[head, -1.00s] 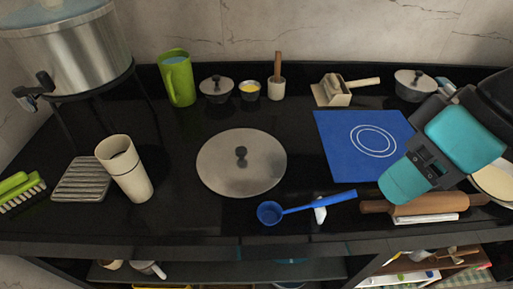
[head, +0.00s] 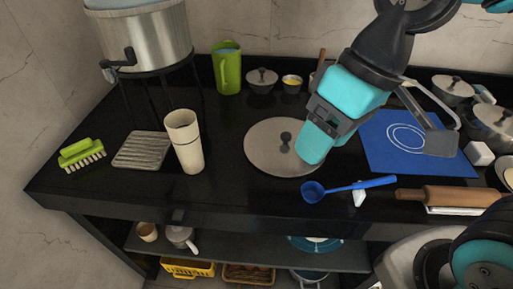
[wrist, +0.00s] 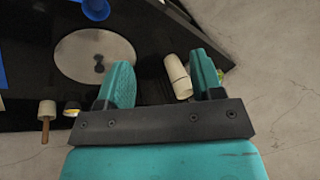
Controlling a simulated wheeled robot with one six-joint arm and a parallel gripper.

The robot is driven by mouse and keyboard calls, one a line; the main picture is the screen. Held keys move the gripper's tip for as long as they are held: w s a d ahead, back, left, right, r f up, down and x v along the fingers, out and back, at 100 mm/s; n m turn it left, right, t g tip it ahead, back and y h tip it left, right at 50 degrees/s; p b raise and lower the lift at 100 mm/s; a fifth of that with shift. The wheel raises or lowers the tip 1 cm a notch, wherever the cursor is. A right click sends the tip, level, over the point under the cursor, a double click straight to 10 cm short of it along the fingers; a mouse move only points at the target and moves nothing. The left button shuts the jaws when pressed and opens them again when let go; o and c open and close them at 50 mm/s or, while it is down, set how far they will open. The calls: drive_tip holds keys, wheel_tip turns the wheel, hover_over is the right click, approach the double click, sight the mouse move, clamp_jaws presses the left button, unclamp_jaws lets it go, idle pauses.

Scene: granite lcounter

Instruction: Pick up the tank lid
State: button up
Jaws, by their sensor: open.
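The tank lid (head: 268,142) is a flat grey disc with a dark knob (head: 286,137), lying on the black counter. In the wrist view the lid (wrist: 82,60) lies left of the fingers, its knob uncovered. My gripper (head: 316,141) hangs above the lid's right edge in the head view, in front of part of it. In the wrist view my gripper (wrist: 162,70) has its two teal fingers wide apart with nothing held between them. The metal tank (head: 150,38) stands on a black stand at the left, its tap facing forward.
A cream cup (head: 185,142) stands left of the lid, near a ridged grey tray (head: 142,150) and a green brush (head: 80,152). A blue ladle (head: 345,187) lies in front. A green mug (head: 227,70) and small pot (head: 262,80) stand behind. A blue mat (head: 415,158) lies right.

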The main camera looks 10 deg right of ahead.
drive_tip(key=w+m+h+p, duration=0.1)
drive_tip(key=w+m+p, duration=0.15)
drive_tip(key=w, duration=0.65)
drive_tip(key=m+h+p, duration=0.3)
drive_tip(key=m, duration=0.1)
hover_over(286, 135)
wheel_tip(286, 135, down, 15)
drive_tip(key=shift+s+d+r, duration=0.1)
drive_tip(key=shift+r, duration=0.05)
drive_tip(key=shift+f+p, duration=0.85)
drive_tip(key=shift+f, duration=2.15)
drive_tip(key=c, duration=1)
